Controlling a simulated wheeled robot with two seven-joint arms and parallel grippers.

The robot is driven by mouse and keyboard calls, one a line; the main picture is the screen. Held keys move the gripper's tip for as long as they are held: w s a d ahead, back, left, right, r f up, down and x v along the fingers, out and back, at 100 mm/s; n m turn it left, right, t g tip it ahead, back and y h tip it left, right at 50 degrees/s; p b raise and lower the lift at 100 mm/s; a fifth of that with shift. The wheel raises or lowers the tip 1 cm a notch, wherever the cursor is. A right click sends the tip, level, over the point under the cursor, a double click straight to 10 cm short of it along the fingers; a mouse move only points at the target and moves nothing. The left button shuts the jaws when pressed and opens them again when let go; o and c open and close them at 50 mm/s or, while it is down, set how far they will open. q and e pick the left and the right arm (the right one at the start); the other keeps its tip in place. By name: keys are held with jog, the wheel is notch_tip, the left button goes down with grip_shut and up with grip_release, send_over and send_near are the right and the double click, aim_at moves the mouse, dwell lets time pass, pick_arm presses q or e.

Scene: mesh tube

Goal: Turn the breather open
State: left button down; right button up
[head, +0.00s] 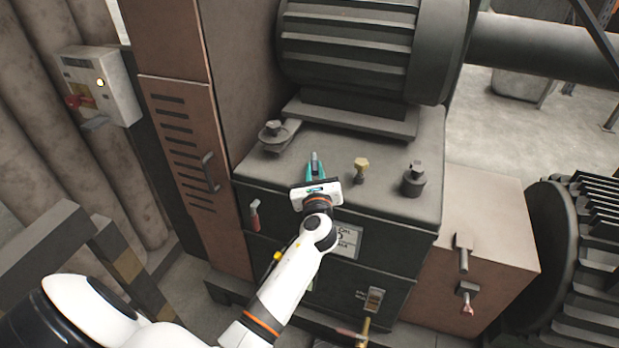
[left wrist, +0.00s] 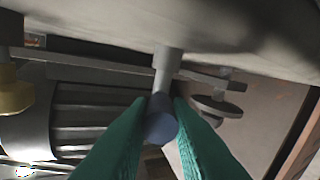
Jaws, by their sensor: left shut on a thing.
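A small grey pin-like fitting with a rounded end, which I take for the breather (head: 314,157), stands on the top of the dark housing. In the left wrist view the breather (left wrist: 160,126) shows as a grey stem with a blue-grey end between the fingers. My left gripper (head: 316,168) has teal fingers and is shut on the breather; the fingers also show in the left wrist view (left wrist: 159,112), one on each side of it. The fingers hide part of the fitting in the head view. My right gripper is not in view.
A brass hex-headed plug (head: 361,166) and a dark capped fitting (head: 414,180) stand to the right on the housing top (head: 385,205). A flanged fitting (head: 272,134) stands to the left. A ribbed motor (head: 350,45) rises behind. A switch box (head: 100,85) is at far left.

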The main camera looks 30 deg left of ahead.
pick_arm(q)
jog(key=n+g+y+b, duration=0.1)
jog(key=w+d+n+g+y+b, duration=0.1)
jog(key=n+g+y, duration=0.1)
jog(key=shift+w+d+f, duration=0.1)
jog(key=shift+d+f, duration=0.05)
jog(key=shift+w+d+n+g+y+b, duration=0.1)
jog(key=shift+w+n+g+y+b, duration=0.05)
jog(key=shift+n+g+y+b, duration=0.3)
jog(key=shift+w+d+n+g+y+b, duration=0.15)
jog(key=shift+n+g+y, duration=0.1)
jog(key=shift+g+y, duration=0.3)
jog(key=shift+g, duration=0.3)
jog(key=c, duration=1.3)
grip_release()
jog(key=shift+a, duration=0.1)
